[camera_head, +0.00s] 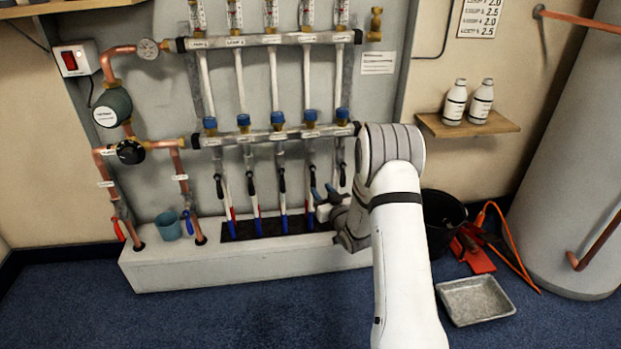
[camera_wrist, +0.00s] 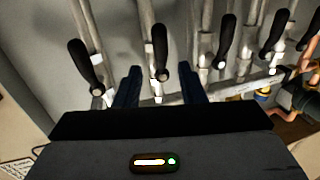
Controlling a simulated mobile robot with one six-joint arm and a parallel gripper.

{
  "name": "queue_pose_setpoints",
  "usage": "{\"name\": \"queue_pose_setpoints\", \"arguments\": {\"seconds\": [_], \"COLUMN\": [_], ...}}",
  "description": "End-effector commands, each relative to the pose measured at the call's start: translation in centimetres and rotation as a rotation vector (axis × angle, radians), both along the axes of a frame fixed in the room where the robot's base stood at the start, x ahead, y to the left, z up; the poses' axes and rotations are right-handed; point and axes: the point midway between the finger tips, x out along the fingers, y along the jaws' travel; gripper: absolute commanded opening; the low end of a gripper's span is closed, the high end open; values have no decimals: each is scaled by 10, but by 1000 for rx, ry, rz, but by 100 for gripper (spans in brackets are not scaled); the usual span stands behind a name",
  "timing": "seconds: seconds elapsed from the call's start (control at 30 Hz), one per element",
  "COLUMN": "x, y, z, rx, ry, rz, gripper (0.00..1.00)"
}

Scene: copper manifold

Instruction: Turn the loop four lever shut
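The loop four lever, counting from the left in the head view, is a black handle (camera_head: 312,180) on the fourth pipe below the lower manifold bar. It hangs roughly along its pipe. In the wrist view, where left and right look reversed, I take it to be the black handle (camera_wrist: 160,50) near the middle. My gripper (camera_head: 323,193) is low at the front of the pipes, just by this lever. In the wrist view its two dark fingers (camera_wrist: 159,82) are apart, with the handle in line with the gap between them. I cannot tell whether they touch it.
Neighbouring black levers hang close on both sides, one to the left (camera_wrist: 85,65) and one to the right (camera_wrist: 227,42) in the wrist view. A white plinth (camera_head: 230,265) lies below the pipes. A black bucket (camera_head: 440,215) and a grey tray (camera_head: 475,299) are at the right.

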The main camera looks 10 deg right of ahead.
Motion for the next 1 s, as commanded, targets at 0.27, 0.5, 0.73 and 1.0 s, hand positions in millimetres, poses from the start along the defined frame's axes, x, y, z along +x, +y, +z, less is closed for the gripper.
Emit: {"name": "queue_pose_setpoints", "arguments": {"seconds": [0.27, 0.5, 0.73, 1.0], "x": [43, 67, 69, 69], "y": [13, 19, 20, 21], "z": [-3, -1, 1, 1], "rx": [-1, -1, 0, -1], "ry": [-1, 1, 2, 2], "rz": [3, 3, 3, 4], "gripper": [36, 36, 36, 20]}}
